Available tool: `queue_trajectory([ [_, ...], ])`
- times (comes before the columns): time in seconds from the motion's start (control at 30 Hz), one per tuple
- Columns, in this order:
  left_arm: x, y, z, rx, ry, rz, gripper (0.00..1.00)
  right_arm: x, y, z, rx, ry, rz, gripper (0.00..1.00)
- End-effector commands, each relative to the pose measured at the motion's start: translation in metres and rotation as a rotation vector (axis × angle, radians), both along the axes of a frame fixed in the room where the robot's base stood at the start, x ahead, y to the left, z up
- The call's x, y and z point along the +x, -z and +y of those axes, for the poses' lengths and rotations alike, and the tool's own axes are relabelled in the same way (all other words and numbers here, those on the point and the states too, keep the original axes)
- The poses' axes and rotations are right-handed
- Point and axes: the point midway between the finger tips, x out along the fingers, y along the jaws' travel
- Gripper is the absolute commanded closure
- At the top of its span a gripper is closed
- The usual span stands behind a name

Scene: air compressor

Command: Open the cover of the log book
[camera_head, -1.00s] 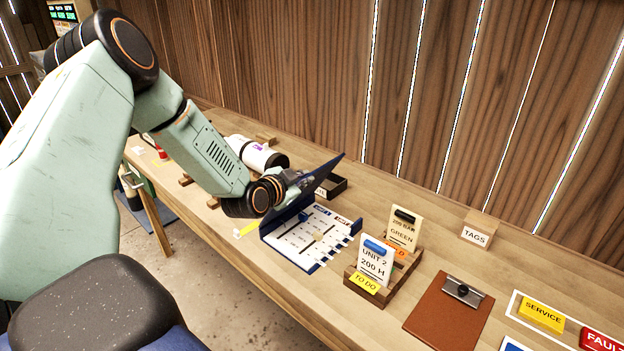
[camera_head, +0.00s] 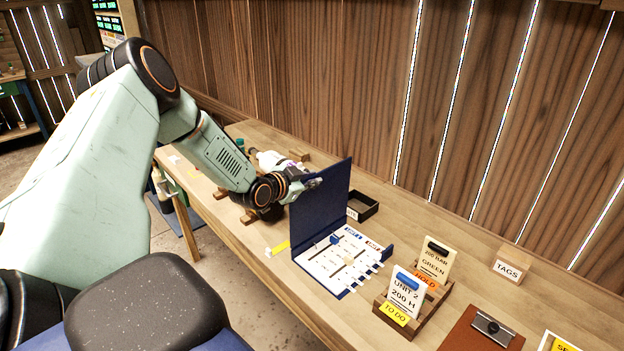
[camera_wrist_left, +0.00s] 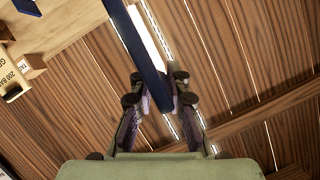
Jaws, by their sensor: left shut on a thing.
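The log book lies on the bench with its white page (camera_head: 338,262) showing, with tabs along its right side. Its dark blue cover (camera_head: 320,208) stands about upright on the book's left side. My left gripper (camera_head: 311,182) is at the cover's upper part and shut on it. In the left wrist view the cover (camera_wrist_left: 142,45) runs edge-on between the fingers of the left gripper (camera_wrist_left: 160,103). The fingertips are partly hidden behind the cover in the head view. My right gripper is not in view.
A wooden holder (camera_head: 412,312) with cards stands right of the book. A small black tray (camera_head: 366,207) lies behind it, and a TAGS block (camera_head: 511,264) and a brown clipboard (camera_head: 470,335) are farther right. A white cylinder (camera_head: 272,160) lies behind my left arm.

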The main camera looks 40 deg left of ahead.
Motion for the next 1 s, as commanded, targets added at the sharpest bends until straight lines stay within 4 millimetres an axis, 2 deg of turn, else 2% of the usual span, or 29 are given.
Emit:
queue_trajectory([
  [0.37, 0.0, 0.0, -0.001, 0.007, 0.002, 0.002, 1.0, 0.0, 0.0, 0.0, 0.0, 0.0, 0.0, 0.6],
  [0.4, 0.0, 0.0, -0.001, 0.006, 0.002, 0.001, 0.83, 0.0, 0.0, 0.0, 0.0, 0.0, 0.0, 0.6],
  [0.57, 0.0, 0.001, -0.001, 0.004, 0.002, 0.002, 0.7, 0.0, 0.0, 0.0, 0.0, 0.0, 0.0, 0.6],
  [0.87, 0.0, 0.0, 0.001, 0.003, 0.001, 0.003, 0.7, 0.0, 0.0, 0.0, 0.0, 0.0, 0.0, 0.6],
  [1.0, 0.001, -0.009, 0.002, 0.002, -0.002, -0.002, 0.7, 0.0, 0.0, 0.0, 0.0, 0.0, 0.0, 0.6],
])
